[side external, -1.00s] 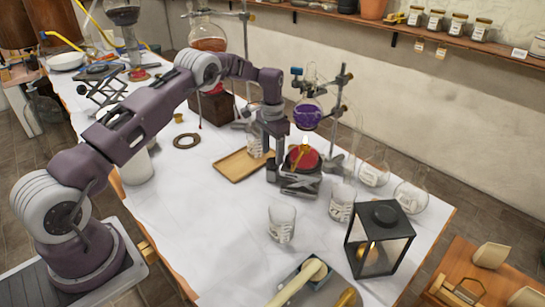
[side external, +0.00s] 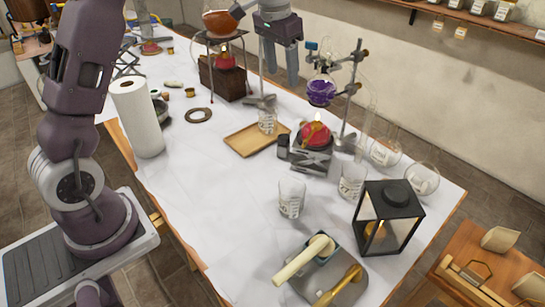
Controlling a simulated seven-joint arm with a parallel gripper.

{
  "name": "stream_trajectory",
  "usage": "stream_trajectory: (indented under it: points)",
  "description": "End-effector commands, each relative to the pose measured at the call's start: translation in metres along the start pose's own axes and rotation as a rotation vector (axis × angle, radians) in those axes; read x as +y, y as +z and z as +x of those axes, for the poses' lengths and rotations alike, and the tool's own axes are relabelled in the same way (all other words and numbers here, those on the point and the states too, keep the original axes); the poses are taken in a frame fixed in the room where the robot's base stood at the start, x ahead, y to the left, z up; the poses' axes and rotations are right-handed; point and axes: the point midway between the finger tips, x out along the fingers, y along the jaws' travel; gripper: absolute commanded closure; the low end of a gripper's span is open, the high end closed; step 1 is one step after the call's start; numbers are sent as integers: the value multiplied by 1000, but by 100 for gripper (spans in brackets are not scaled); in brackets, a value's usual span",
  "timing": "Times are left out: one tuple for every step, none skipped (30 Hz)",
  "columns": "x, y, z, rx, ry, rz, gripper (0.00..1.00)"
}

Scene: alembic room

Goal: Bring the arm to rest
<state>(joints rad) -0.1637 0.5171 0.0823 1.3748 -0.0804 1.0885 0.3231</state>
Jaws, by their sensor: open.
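My gripper (side external: 279,65) is raised above the table near the top of the side external view. Its two fingers point down and stand apart, with nothing between them. It is clear of the things on the table. Below it a small glass (side external: 267,122) stands on a wooden tray (side external: 243,143), with a grey object at its rim. To the right a red spirit burner (side external: 315,134) with a lit flame sits on a small stand (side external: 313,160). The upper part of my arm is out of the picture.
A flask of purple liquid (side external: 321,91) hangs from a metal stand (side external: 352,95). A paper roll (side external: 137,117) stands near my base.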

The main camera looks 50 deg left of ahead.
Motion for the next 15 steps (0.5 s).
stream_trajectory:
  points:
    - [18,24,-36,39,-1,-6,41]
    - [28,40,-54,63,-1,-12,41]
    - [41,65,-75,91,0,-19,41]
    - [50,85,-89,113,-1,-24,41]
    - [59,106,-100,135,-1,-29,41]
    - [71,135,-111,164,-1,-33,41]
    - [78,157,-117,184,0,-36,41]
    - [85,178,-120,205,0,-39,41]
    - [93,205,-122,231,0,-44,41]
    - [97,224,-121,248,-1,-46,41]
    - [101,240,-119,264,-1,-48,41]
    - [105,260,-114,283,-1,-51,41]
    - [107,272,-111,293,-2,-52,41]
    - [109,282,-107,303,-2,-55,41]
    - [110,292,-103,314,-2,-58,41]
